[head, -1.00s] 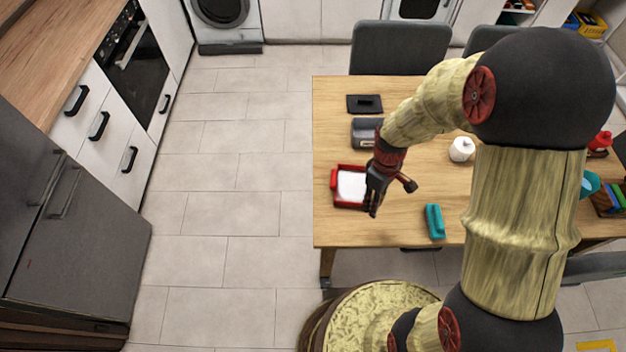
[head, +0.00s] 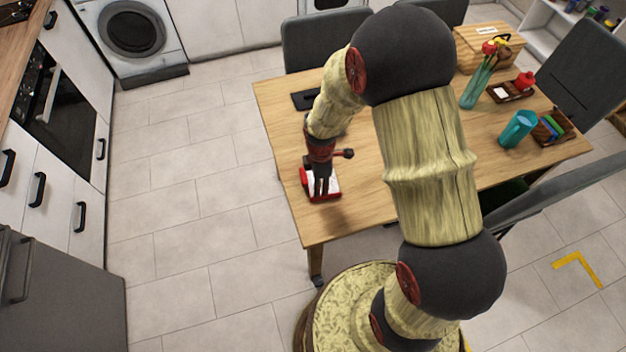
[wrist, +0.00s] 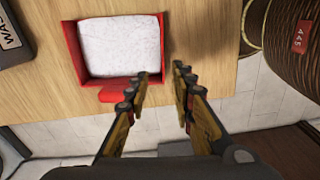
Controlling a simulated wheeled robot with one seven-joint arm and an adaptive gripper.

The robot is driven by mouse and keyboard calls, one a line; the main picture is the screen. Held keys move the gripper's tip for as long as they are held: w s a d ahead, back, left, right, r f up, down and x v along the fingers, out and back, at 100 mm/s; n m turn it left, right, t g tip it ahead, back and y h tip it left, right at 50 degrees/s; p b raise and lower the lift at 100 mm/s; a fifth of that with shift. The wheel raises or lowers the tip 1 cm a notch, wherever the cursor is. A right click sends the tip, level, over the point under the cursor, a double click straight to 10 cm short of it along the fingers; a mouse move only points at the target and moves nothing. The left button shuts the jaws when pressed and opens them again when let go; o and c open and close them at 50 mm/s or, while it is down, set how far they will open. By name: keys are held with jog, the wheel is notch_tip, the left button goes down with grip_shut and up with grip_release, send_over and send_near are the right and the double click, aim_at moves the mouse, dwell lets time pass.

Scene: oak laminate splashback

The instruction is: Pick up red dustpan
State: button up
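The red dustpan (head: 305,178) lies on the left front part of the wooden table, with a white block or sheet inside it. In the wrist view the red dustpan (wrist: 72,50) is at upper left, near the table edge, and its short red handle (wrist: 116,95) points toward me. My gripper (wrist: 163,88) is open and empty, with a clear gap between its fingers. The left fingertip appears beside the handle and the dustpan's lower right corner. In the head view my gripper (head: 321,190) points down over the dustpan and hides part of it.
The wooden table (head: 265,95) also holds a dark flat item (head: 305,99), a teal jug (head: 518,130), a vase (head: 477,85) and a wooden box (head: 480,45). A grey box (wrist: 15,38) with lettering lies left of the dustpan in the wrist view. Grey chairs surround the table.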

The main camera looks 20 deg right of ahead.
jog(key=shift+s+a+f+b, duration=0.1)
jog(key=shift+f+b, duration=0.3)
jog(key=shift+f, duration=1)
jog(key=shift+s+a+f+b, duration=0.1)
jog(key=shift+f+b, duration=0.25)
jog(key=shift+f, duration=1)
jog(key=c, duration=0.3)
grip_shut()
